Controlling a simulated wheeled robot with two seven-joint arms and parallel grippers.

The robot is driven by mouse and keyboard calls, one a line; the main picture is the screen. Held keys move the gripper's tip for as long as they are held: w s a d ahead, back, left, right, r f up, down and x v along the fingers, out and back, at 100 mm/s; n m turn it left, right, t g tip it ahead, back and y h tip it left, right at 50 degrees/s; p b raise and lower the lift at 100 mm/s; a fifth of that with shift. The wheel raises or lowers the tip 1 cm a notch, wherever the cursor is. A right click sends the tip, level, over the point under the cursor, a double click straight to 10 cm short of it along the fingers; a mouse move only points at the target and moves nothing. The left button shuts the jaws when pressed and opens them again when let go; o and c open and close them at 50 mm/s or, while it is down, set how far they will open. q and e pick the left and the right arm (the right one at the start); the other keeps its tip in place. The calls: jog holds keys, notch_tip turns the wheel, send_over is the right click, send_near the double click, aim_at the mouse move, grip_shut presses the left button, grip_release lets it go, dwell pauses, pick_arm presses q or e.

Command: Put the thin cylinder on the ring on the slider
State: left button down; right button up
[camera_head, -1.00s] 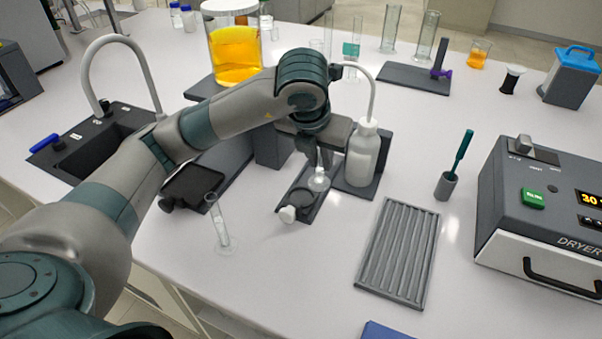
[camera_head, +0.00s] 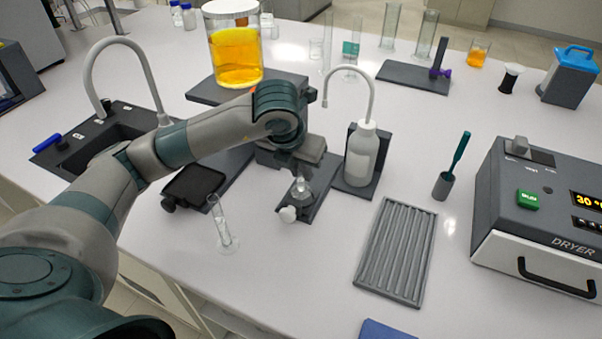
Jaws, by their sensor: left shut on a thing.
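My right gripper is not in view.
A clear glass cylinder (camera_head: 222,225) stands on the table left of the slider. A white wash bottle (camera_head: 361,153) on a dark stand is close on the right. A grey grooved tray (camera_head: 397,250) lies front right, and a dryer (camera_head: 545,205) beyond it.

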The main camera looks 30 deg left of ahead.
pick_arm(q)
jog(key=shift+f, duration=0.5)
jog(key=shift+f+p, duration=0.3)
jog(key=shift+f, duration=0.35)
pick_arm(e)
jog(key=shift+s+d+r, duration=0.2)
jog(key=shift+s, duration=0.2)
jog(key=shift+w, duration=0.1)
pick_arm(q)
jog(key=c, duration=1.7)
grip_release()
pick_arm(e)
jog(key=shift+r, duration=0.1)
